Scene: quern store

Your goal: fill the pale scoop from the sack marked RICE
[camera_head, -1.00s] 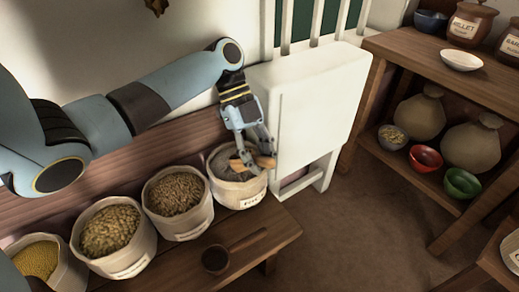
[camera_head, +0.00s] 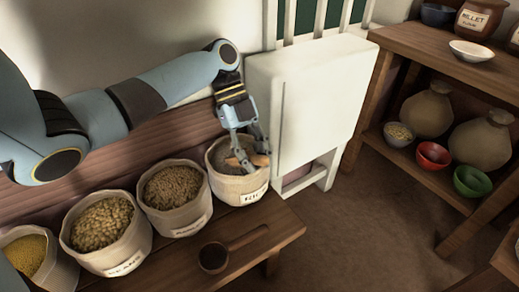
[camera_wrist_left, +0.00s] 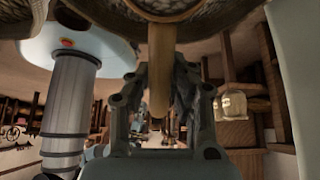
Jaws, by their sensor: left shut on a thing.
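My left gripper (camera_head: 248,150) is shut on the handle of the pale wooden scoop (camera_head: 259,160). The scoop is at the mouth of the rightmost sack (camera_head: 237,187), whose small label looks like RICE. The sack holds greyish grain. In the left wrist view the scoop's handle (camera_wrist_left: 160,80) runs between the fingers up to its round bowl at the top edge, with the sack around it. How much grain is in the bowl is hidden. My right gripper is not in view.
Several other open sacks, such as the one beside it (camera_head: 176,216), stand in a row on the wooden bench (camera_head: 285,222). A dark scoop (camera_head: 214,258) lies in front. A white cabinet (camera_head: 310,115) stands close right of the sack. Shelves at right hold bowls and jars.

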